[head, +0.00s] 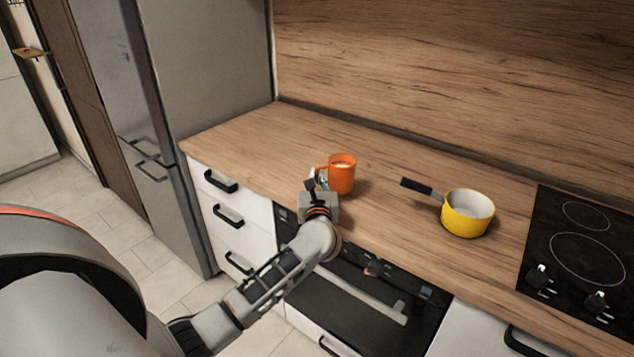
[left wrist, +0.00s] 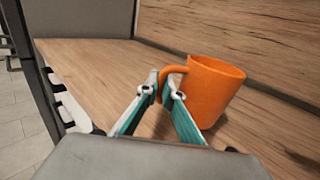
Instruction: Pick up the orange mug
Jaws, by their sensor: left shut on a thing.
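The orange mug (head: 343,175) is upright at the counter, left of the yellow pan, with its handle on its left side. It also shows in the left wrist view (left wrist: 213,90), with the handle toward my fingers. My left gripper (head: 320,182) is at the mug's handle side, and its fingertips (left wrist: 164,88) are shut on the handle. I cannot tell whether the mug's base touches the counter. My right gripper is not in view.
A yellow pan (head: 467,214) with a black handle stands to the right on the wooden counter (head: 258,136). A black cooktop (head: 580,250) lies farther right. The wooden splashback (head: 450,75) rises behind. A tall grey fridge (head: 215,70) stands at the left end. The counter left of the mug is clear.

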